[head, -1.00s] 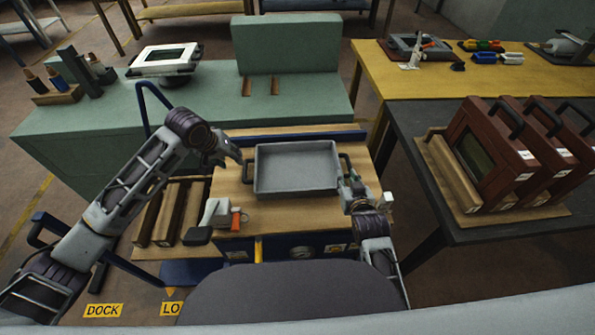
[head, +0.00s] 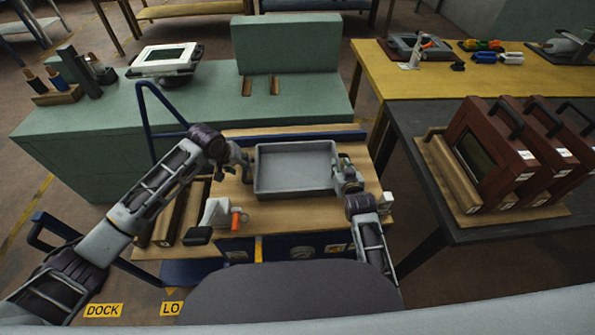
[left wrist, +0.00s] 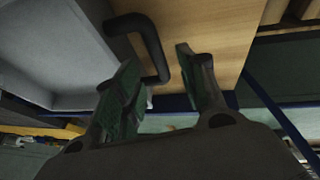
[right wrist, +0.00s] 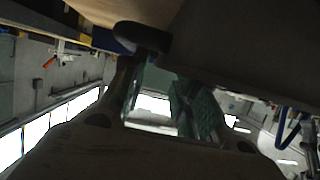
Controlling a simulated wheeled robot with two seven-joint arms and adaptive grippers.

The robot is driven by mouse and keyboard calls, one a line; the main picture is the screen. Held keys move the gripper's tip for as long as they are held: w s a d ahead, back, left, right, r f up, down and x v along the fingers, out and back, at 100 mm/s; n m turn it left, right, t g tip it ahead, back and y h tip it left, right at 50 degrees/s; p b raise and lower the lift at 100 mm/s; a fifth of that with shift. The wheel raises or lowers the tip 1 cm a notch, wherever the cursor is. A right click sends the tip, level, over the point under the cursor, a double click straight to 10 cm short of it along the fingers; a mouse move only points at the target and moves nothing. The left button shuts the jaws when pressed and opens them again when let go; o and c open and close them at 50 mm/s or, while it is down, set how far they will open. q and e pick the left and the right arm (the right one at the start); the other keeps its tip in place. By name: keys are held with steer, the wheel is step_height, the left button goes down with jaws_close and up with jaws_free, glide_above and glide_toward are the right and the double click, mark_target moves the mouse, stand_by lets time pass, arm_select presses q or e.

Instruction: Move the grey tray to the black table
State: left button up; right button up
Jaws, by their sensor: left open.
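The grey tray (head: 296,192) sits on the wooden top of a cart, with a dark handle on each side. My left gripper (head: 243,165) is open at the tray's left side. In the left wrist view the tray's black handle (left wrist: 157,50) lies just ahead of the open fingertips (left wrist: 155,65), not gripped. My right gripper (head: 343,165) is at the tray's right side and hides that handle in the head view. In the right wrist view its fingers (right wrist: 160,90) are apart, and a dark handle (right wrist: 142,38) shows near their tips. The black table (head: 470,228) is at the right.
A yellow table (head: 390,75) adjoins behind. A green bench (head: 200,100) stands behind the cart. An orange-handled tool (head: 236,218) lies near the tray's front left.

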arm_select(q)
steer(key=shift+x, duration=2.2)
arm_select(e)
steer(key=shift+x, duration=2.2)
arm_select(q)
steer(key=shift+c, duration=0.5)
arm_select(e)
steer(key=shift+c, duration=0.3)
arm_select(q)
steer(key=c, duration=0.5)
arm_select(e)
steer(key=c, duration=0.5)
arm_select(q)
jaws_close()
arm_select(e)
jaws_close()
